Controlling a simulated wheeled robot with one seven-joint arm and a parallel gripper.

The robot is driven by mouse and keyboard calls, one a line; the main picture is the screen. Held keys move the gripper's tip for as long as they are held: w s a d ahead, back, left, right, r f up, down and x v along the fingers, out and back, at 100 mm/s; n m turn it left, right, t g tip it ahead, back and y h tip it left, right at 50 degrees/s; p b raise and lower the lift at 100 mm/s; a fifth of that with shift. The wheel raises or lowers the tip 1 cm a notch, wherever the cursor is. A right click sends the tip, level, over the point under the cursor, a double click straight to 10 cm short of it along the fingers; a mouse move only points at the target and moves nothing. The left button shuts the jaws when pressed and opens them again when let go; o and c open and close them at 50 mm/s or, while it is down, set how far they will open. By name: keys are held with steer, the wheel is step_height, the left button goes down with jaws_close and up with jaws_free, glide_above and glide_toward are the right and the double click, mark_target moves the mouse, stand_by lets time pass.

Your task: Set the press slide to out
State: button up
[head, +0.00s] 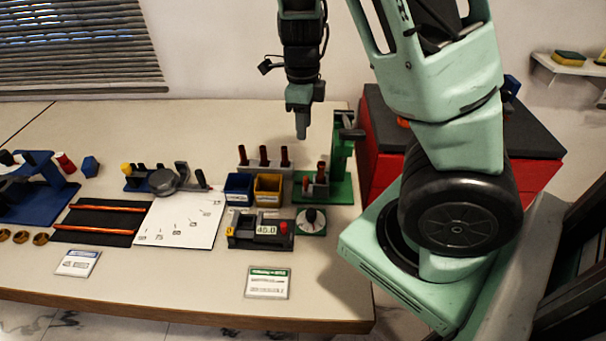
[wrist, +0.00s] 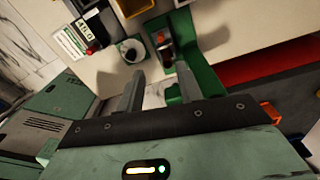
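The green press (head: 342,165) stands at the right end of the table, with a green base and an upright column. A small grey block with red-topped pins (head: 316,186) sits on its base and looks like the press slide. I cannot tell its exact position along the base. In the wrist view the green press (wrist: 208,62) and the block with a red pin (wrist: 162,42) lie just beyond the fingertips. My gripper (head: 302,130) hangs pointing down above and slightly left of the press. In the wrist view my gripper (wrist: 160,75) has its two fingers apart, with nothing held between them.
A grey stand with red-topped pins (head: 264,158), a blue bin (head: 238,187) and a yellow bin (head: 268,190) are left of the press. A gauge box reading 45.0 (head: 258,233) and a round dial (head: 311,221) are in front. A red cabinet (head: 385,165) stands behind right.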

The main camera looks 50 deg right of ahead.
mark_target(306, 177)
steer(key=f+b, duration=0.2)
steer(key=f, duration=0.3)
steer(key=f+b, duration=0.2)
steer(key=f, duration=0.4)
steer(key=f+b, duration=0.3)
steer(key=f, duration=0.3)
steer(key=shift+s+d+f, duration=0.15)
steer(key=shift+s+f, duration=0.1)
jaws_close()
